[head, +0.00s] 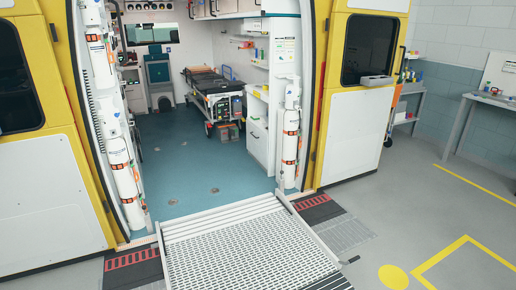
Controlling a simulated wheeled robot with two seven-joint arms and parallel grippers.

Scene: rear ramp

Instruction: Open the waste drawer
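A white cabinet (259,154) stands just inside the ambulance's rear opening, on the right. Its front has dark handles (254,135) on what look like drawer or door panels. The lower panels look shut. An open space or shelf with small items shows at its top. I cannot tell which panel is the waste drawer, as no label is readable. Neither of my grippers is in view.
A metal ramp (245,245) leads up to the blue floor (195,175), which is mostly clear. A stretcher (216,98) stands further inside. White cylinders (290,140) line the door edge beside the cabinet. A table (487,99) stands far right.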

